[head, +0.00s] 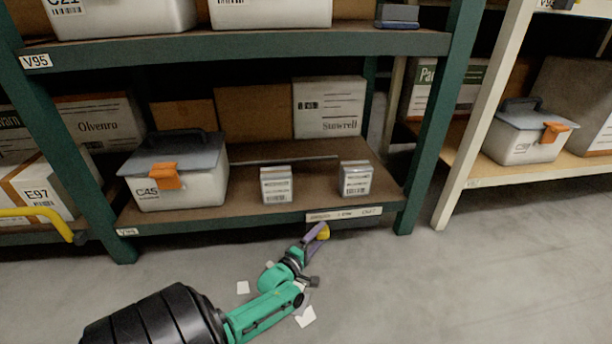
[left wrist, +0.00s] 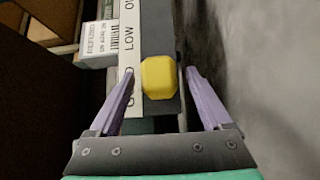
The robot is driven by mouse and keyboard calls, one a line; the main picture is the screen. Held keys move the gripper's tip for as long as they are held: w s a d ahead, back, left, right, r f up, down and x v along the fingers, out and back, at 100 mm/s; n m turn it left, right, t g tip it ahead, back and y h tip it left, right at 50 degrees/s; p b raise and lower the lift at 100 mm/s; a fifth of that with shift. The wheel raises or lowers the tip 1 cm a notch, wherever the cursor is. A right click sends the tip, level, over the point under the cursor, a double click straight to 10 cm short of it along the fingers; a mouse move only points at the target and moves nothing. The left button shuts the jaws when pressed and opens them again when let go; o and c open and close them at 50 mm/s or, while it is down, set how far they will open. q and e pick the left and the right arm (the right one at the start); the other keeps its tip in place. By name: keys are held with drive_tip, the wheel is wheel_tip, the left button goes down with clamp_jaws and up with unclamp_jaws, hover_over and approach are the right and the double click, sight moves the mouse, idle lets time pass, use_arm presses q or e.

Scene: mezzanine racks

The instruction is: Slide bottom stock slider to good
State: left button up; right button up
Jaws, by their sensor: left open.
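The stock slider's yellow knob (head: 323,235) shows at the front edge of the bottom shelf, and it also shows in the left wrist view (left wrist: 159,78). Beside it runs a white label strip (head: 346,214) reading GOOD, LOW, OUT, with GOOD at the left end in the head view. The knob appears near the GOOD end, level with the part between GOOD and LOW in the left wrist view. My left gripper (left wrist: 160,73) is open, its purple fingers on either side of the knob with gaps showing. My right gripper is not in view.
On the bottom shelf (head: 300,179) stand two small white boxes (head: 276,186) (head: 355,180) and a lidded grey bin (head: 179,184) with an orange latch. A green rack post (head: 423,150) rises right of the label. Several paper scraps (head: 306,317) lie on otherwise clear floor.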

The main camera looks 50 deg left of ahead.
use_arm(q)
drive_tip(key=s+d+p, duration=0.2)
drive_tip(key=s+p, duration=0.3)
drive_tip(key=s, duration=0.8)
drive_tip(key=shift+s+d+p, duration=0.2)
drive_tip(key=shift+s+p, duration=0.05)
drive_tip(key=shift+p, duration=0.05)
